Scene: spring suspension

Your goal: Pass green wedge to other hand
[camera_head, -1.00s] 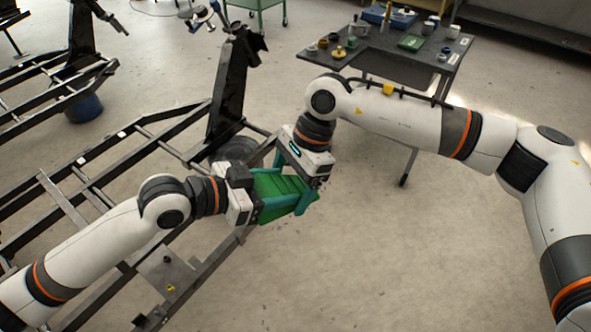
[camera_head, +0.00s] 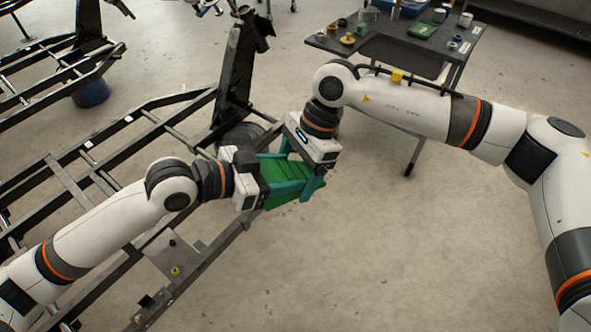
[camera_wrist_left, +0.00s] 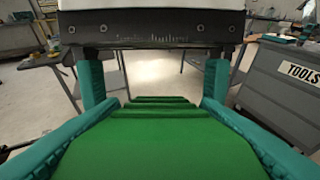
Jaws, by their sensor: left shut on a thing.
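The green wedge (camera_head: 288,172), a block with a stepped face, is held out in front of my left gripper (camera_head: 280,174) in the head view. My left gripper is shut on it, with teal fingers along its two sides. In the left wrist view the wedge (camera_wrist_left: 160,145) fills the lower middle. My right gripper (camera_head: 305,170) is at the wedge's far end, its teal fingers reaching down. In the left wrist view the right gripper's fingers (camera_wrist_left: 154,85) stand apart on either side of the wedge, seemingly with gaps. Exact contact there is hard to tell.
A dark metal chassis frame (camera_head: 75,180) lies to the left and under my left arm. A grey table (camera_head: 385,45) with small parts stands at the back. A grey tool cabinet (camera_wrist_left: 285,90) shows at the right of the wrist view. The floor at lower right is clear.

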